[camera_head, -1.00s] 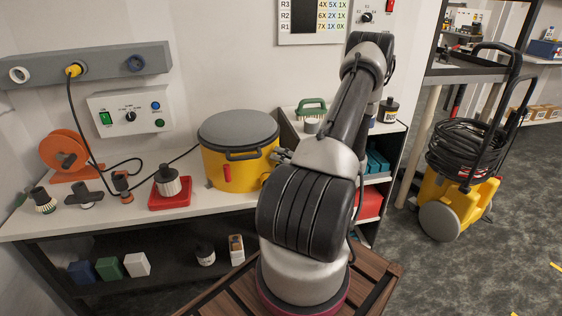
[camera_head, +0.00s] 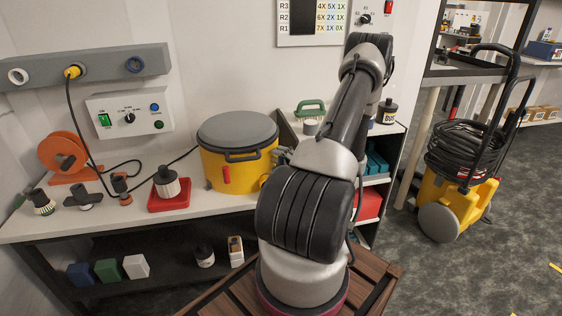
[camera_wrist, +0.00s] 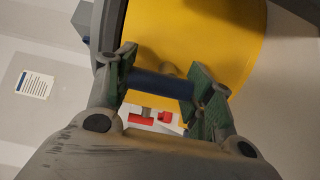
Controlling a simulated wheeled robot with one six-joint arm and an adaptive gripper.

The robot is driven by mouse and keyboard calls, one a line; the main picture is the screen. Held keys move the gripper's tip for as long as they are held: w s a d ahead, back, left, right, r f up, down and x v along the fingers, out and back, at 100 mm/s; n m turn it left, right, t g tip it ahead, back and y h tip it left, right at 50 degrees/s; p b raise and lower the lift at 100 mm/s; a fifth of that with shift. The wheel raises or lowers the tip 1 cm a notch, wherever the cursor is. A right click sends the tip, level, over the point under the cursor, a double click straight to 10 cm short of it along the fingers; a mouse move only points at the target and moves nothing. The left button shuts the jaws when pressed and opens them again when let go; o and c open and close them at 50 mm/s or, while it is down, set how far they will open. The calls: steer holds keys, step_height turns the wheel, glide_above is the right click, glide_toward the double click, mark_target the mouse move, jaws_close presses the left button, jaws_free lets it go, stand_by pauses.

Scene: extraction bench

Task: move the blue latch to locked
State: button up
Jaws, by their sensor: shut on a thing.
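The blue latch (camera_wrist: 160,84) is a dark blue bar against the yellow drum (camera_wrist: 190,35) in the wrist view. My gripper (camera_wrist: 166,88) is shut on it, with one green-padded finger at each end of the bar. In the head view the yellow drum (camera_head: 212,172) stands on the bench with its grey lid (camera_head: 237,129) on. A red latch (camera_head: 226,174) is on its front. My gripper (camera_head: 283,156) is at the drum's right side, mostly behind my arm. The blue latch is hidden there, and I cannot tell its setting.
A red tray (camera_head: 183,203) with a white-and-black part stands left of the drum. A shelf unit (camera_head: 376,181) is close on the right, with a green-handled brush (camera_head: 311,107) on top. A control box (camera_head: 130,113) is on the wall behind.

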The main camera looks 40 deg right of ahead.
stand_by(0.3)
steer(key=o, duration=1)
steer(key=shift+o, duration=0.2)
steer(key=shift+s+d, duration=0.1)
steer(key=v, duration=1.1)
steer(key=shift+s, duration=0.4)
steer(key=shift+f, duration=0.1)
